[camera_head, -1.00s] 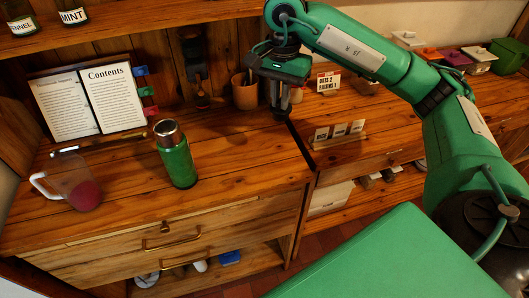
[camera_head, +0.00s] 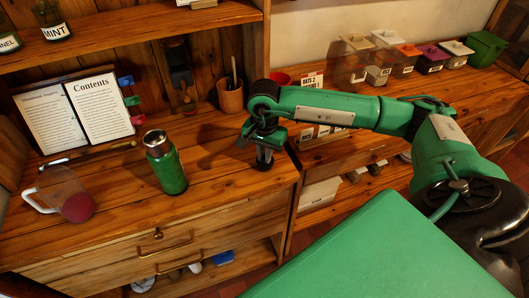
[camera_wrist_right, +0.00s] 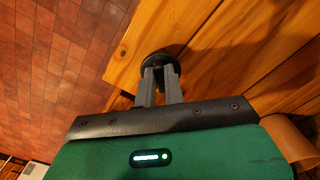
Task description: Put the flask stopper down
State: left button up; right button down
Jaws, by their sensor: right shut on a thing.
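My right gripper (camera_head: 264,158) is shut on the flask stopper (camera_head: 263,165), a small dark round piece at its fingertips. The stopper is low at the right front corner of the wooden counter; I cannot tell whether it touches the wood. In the right wrist view the stopper (camera_wrist_right: 160,67) shows as a black disc between the grey fingers (camera_wrist_right: 160,84), near the counter edge. The green flask (camera_head: 165,165) stands upright to the left on the counter, its steel mouth uncovered. My left gripper is not in view.
A jug with pink liquid (camera_head: 66,196) stands left of the flask. An open book (camera_head: 75,110) leans at the back. A clay pot (camera_head: 231,96) stands behind my right gripper. The counter between flask and gripper is clear. Several lidded containers (camera_head: 407,58) line the right counter.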

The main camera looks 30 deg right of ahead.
jog(key=shift+f, duration=0.3)
jog(key=shift+f+b, duration=0.2)
jog(key=shift+b, duration=0.1)
jog(key=c, duration=1.5)
grip_release()
jog(key=shift+r, duration=0.1)
